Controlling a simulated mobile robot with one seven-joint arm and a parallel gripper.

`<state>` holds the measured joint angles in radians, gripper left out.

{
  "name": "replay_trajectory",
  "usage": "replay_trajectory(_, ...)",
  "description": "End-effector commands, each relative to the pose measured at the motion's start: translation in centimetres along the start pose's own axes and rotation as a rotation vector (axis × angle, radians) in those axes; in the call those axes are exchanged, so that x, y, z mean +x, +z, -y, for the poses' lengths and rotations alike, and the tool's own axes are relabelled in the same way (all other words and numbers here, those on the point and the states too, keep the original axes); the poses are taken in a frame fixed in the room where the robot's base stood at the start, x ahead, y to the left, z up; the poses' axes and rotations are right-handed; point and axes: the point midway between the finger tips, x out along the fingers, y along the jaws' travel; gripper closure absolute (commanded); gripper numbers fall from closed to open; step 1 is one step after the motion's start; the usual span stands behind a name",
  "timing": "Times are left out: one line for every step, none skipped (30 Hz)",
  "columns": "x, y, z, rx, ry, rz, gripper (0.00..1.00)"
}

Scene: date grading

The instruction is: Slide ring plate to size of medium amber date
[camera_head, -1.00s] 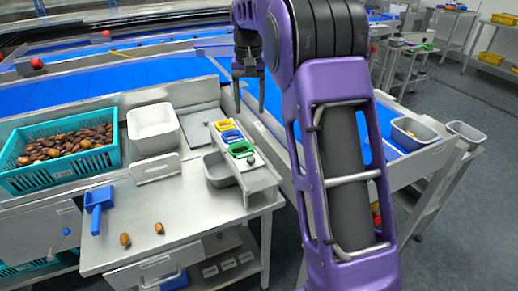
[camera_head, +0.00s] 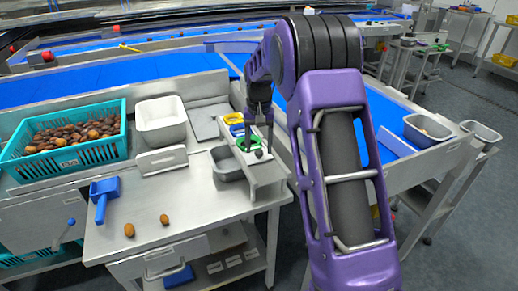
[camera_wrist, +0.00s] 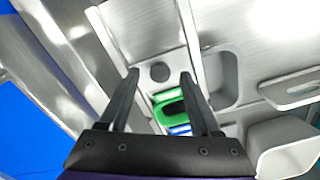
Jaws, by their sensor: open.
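The ring plate (camera_head: 249,143) has yellow, blue and green rings in a row on a narrow metal stand at the bench's right side. The green ring (camera_wrist: 170,106) and part of the blue ring (camera_wrist: 180,129) show in the wrist view; the yellow one is hidden there. My gripper (camera_head: 258,149) is open and empty, pointing down over the green end of the plate. In the wrist view its fingertips (camera_wrist: 159,74) lie either side of a round grey disc (camera_wrist: 159,72). Two brown dates (camera_head: 129,230) (camera_head: 164,219) lie on the bench; I cannot tell which is medium amber.
A grey bin (camera_head: 226,170) sits just left of the stand. A white tub (camera_head: 161,138), a teal crate of dates (camera_head: 20,165) and a blue scoop (camera_head: 102,204) stand further left. The blue conveyor (camera_head: 110,87) runs behind.

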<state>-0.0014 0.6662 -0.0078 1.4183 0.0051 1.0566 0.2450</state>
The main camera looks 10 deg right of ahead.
Motion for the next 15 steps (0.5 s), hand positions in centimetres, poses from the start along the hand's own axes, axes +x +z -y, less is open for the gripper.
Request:
replay_trajectory(0.36,0.02,-0.01,0.000,0.000,0.001,0.36)
replay_trajectory(0.48,0.03,-0.01,0.000,0.000,0.001,0.36)
replay_trajectory(0.59,0.03,-0.01,0.000,0.000,0.001,0.36)
replay_trajectory(0.64,0.03,-0.01,0.000,0.000,0.000,0.36)
replay_trajectory(0.67,0.02,-0.01,0.000,0.000,0.000,0.36)
replay_trajectory(0.68,0.02,-0.01,0.000,0.000,0.000,0.36)
replay_trajectory(0.68,0.02,-0.01,0.000,0.000,0.000,0.36)
replay_trajectory(0.68,0.02,-0.01,0.000,0.000,0.000,0.36)
replay_trajectory(0.67,0.02,-0.01,0.000,0.000,0.000,0.36)
replay_trajectory(0.67,0.02,-0.01,0.000,0.000,0.000,0.36)
replay_trajectory(0.67,0.02,-0.01,0.000,0.000,0.000,0.36)
replay_trajectory(0.67,0.02,-0.01,0.000,0.000,0.000,0.41)
replay_trajectory(0.66,0.02,-0.01,0.000,0.000,0.000,0.47)
replay_trajectory(0.66,0.02,0.00,0.000,0.000,0.000,0.52)
replay_trajectory(0.66,0.02,0.00,0.000,0.000,0.000,0.59)
